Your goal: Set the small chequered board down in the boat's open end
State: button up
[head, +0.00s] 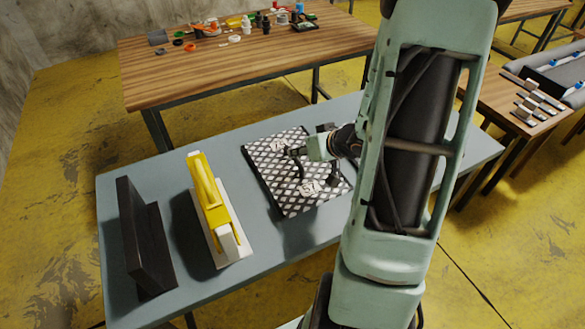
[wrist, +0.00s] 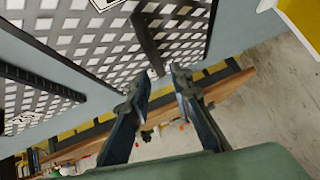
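A black and white chequered board (head: 278,170) lies flat on the grey-blue table; it fills the top of the wrist view (wrist: 90,45). A separate dark-edged chequered piece shows at the wrist view's left (wrist: 35,105). I cannot tell which is the small board. My gripper (head: 292,152) is low over the chequered surface. In the wrist view its fingers (wrist: 160,82) are apart with nothing clearly between them; a dark bar (wrist: 147,42) on the board ends just beyond the tips. A grey, rounded-sided shape, seemingly the boat (head: 538,78), is partly cut off at far right.
A yellow block on a white base (head: 212,205) and a black L-shaped stand (head: 140,235) are on the table's left. A wooden table (head: 150,88) with small parts stands behind. My arm hides the table's right middle.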

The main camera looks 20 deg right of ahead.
jog(key=x, duration=0.1)
jog(key=b+x, duration=0.1)
jog(key=x, duration=0.1)
jog(key=b+x, duration=0.1)
jog(key=shift+s+f, duration=0.2)
jog(key=shift+f, duration=0.3)
jog(key=shift+w+a+f, duration=0.1)
jog(key=shift+w+f, duration=0.2)
jog(key=shift+w, duration=0.15)
jog(key=shift+c, duration=0.7)
grip_shut()
jog(key=shift+r, duration=0.1)
